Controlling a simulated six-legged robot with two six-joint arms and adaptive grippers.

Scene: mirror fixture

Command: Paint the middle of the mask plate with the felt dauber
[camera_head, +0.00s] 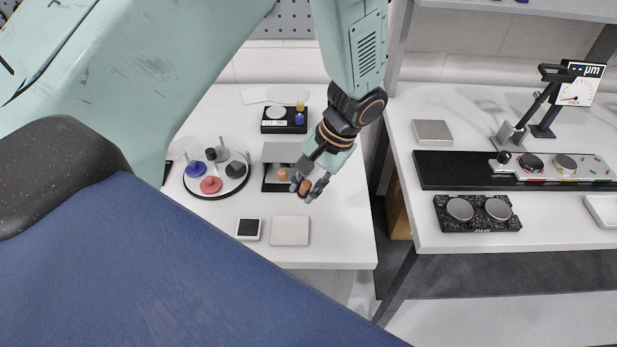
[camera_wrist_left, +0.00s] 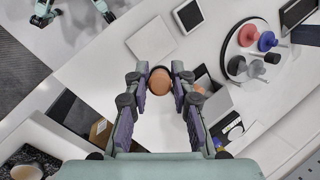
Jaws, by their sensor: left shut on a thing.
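My left gripper (camera_head: 309,186) is shut on a felt dauber with a rounded orange-brown body (camera_head: 305,187), held above the white table. In the left wrist view the dauber (camera_wrist_left: 160,82) sits between the two fingers (camera_wrist_left: 160,90); its lower end is hidden. A pale square plate (camera_head: 290,231) lies flat near the table's front edge, apart from the dauber; it also shows in the left wrist view (camera_wrist_left: 151,40). I cannot tell for sure whether it is the mask plate. My right gripper is not in view.
A dark-faced white-framed square (camera_head: 248,229) lies beside the plate. A gap separates this table from the right bench (camera_head: 440,236), which carries a gauge (camera_head: 578,92).

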